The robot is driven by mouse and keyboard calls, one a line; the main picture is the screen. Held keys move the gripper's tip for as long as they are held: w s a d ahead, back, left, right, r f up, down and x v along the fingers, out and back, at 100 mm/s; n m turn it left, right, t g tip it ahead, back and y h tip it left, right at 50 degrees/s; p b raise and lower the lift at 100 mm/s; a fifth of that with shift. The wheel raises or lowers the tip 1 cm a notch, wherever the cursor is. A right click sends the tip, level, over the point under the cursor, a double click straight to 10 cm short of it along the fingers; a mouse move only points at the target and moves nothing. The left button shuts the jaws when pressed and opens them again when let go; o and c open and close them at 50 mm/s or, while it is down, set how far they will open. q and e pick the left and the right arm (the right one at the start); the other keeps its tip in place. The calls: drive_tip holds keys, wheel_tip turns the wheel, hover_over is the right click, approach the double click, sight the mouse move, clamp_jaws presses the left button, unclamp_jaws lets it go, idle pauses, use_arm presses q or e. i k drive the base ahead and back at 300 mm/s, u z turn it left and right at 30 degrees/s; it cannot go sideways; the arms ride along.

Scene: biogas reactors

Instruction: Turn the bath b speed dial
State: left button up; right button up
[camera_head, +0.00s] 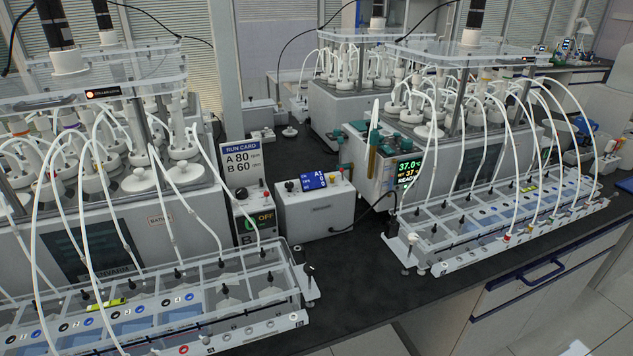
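The knob's pointer is too small to read. Neither of my grippers shows in this view.
The left bath (150,240) with its tube rack (230,330) stands left of the box. A grey unit with a blue screen (314,205) is right of it. Another bath (375,165) and rack (440,268) stand further right. Dark bench top (350,270) is clear between the racks.

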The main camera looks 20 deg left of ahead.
sight(241, 193)
drive_tip(key=z, duration=0.8)
drive_tip(key=i, duration=1.15)
drive_tip(key=u, duration=2.65)
